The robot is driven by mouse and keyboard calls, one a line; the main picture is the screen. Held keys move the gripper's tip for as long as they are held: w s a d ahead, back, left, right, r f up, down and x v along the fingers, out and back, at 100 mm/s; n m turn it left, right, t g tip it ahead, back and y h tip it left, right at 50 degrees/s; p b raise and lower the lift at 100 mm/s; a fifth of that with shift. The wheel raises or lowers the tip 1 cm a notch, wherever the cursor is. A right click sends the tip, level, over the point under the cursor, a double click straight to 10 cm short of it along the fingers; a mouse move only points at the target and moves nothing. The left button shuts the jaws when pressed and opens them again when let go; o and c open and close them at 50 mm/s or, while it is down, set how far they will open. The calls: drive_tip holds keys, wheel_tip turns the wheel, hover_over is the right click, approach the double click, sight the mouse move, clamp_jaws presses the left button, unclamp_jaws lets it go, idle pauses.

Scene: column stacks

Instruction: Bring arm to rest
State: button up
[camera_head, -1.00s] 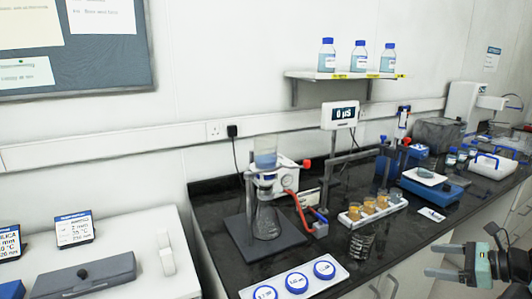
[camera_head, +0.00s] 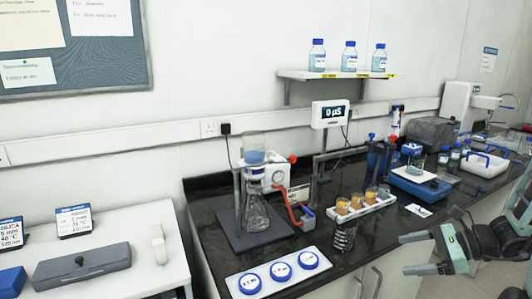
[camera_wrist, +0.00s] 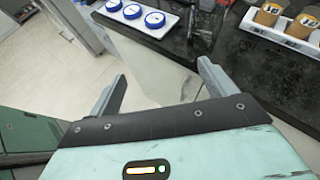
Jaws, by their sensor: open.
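My gripper (camera_head: 404,254) is at the lower right in the head view, in front of the dark bench and clear of it. Its two grey fingers stand apart with nothing between them. In the wrist view my gripper (camera_wrist: 160,88) is also open and empty, with pale floor and the bench's front edge behind the fingers. Part of my arm shows at the right edge of the head view.
The black bench (camera_head: 320,250) carries a white tray with three blue-capped discs (camera_head: 280,272), a rack of amber-filled jars (camera_head: 365,205), a flask stand (camera_head: 255,205) and a blue balance (camera_head: 420,183). A white side bench (camera_head: 150,270) stands left. Floor before the bench is free.

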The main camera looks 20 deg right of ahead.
drive_tip(key=a+r+n+g+h, duration=0.1)
drive_tip(key=a+r+n+g, duration=0.3)
drive_tip(key=a+n, duration=0.55)
drive_tip(key=a+r+n+g, duration=0.1)
drive_tip(key=a+n+g, duration=0.5)
drive_tip(key=a, duration=0.7)
drive_tip(key=s+a+r+n+h, duration=0.2)
drive_tip(key=s+a+n, duration=0.3)
drive_tip(key=a+n, duration=0.3)
drive_tip(key=s+a+r+n+t+h, duration=0.1)
drive_tip(key=s+a+r+n+h, duration=0.2)
drive_tip(key=s+a+n+h, duration=0.2)
drive_tip(key=s+a+n, duration=0.1)
drive_tip(key=a+n, duration=0.2)
drive_tip(key=n, duration=0.2)
drive_tip(key=shift+r, duration=0.25)
